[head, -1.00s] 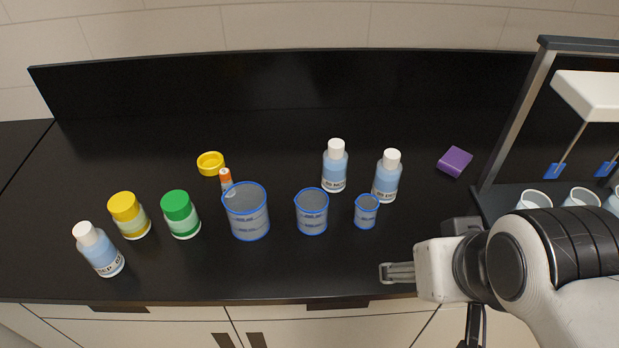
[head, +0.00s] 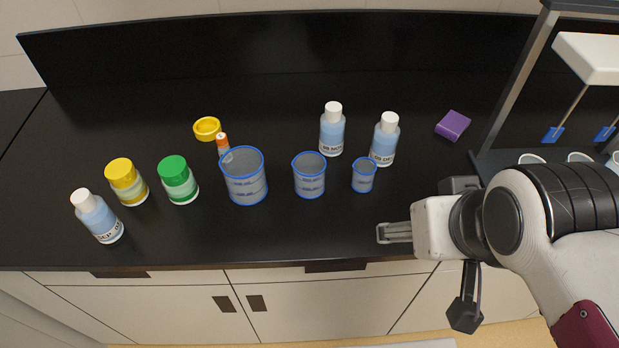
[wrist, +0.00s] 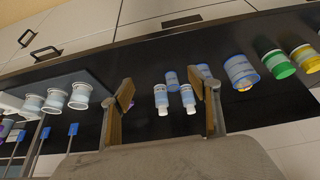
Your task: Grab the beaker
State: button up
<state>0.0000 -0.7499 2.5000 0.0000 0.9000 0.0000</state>
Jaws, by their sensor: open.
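Three clear beakers with blue rims stand upright in a row on the black bench in the head view: a large one (head: 245,178), a medium one (head: 309,177) and a small one (head: 364,176). An orange-and-white item rests inside or just behind the large beaker; I cannot tell which. My gripper (head: 393,232) is near the front edge, to the right of and in front of the small beaker, touching none of them. In the wrist view my gripper (wrist: 164,95) is open and empty, its fingers apart. The large beaker (wrist: 241,70) also shows there, upside down.
Two white-capped bottles (head: 332,132) (head: 384,142) stand behind the beakers. A yellow-capped jar (head: 127,183), a green-capped jar (head: 178,182) and another bottle (head: 97,217) stand at left. A yellow ring (head: 207,128) and purple block (head: 453,125) lie behind. A rack (head: 514,105) stands at right.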

aim_at(324, 171)
jog(key=shift+o, duration=0.4)
jog(key=shift+w, duration=0.1)
jog(key=w+d+n+t+h, duration=0.15)
jog(key=w+d, duration=0.25)
jog(key=w, duration=0.5)
jog(key=w+d+n+t+h, duration=0.1)
jog(key=w+d+t, duration=0.2)
jog(key=w, duration=0.5)
jog(key=w+a+f+n+t+y, duration=0.1)
jog(key=w+a+f+n+y, duration=0.25)
jog(key=w, duration=0.45)
jog(key=s+a+f+n+g+y, duration=0.1)
jog(key=a+f+y, duration=0.1)
jog(key=a+y, duration=0.1)
jog(key=s+a+f+n+y, duration=0.1)
jog(key=a+f+n+y, duration=0.1)
jog(key=a+f+y, duration=0.1)
jog(key=s+a+f+n+g+y, duration=0.1)
jog(key=a+f+n+y, duration=0.1)
jog(key=a, duration=0.3)
jog(key=shift+a+f+g+y, duration=0.35)
jog(key=shift+f+y, duration=0.1)
jog(key=shift+y, duration=0.15)
jog(key=shift+s+a+f+y, duration=0.1)
jog(key=shift+s+f+y, duration=0.3)
jog(key=shift+s+f, duration=0.1)
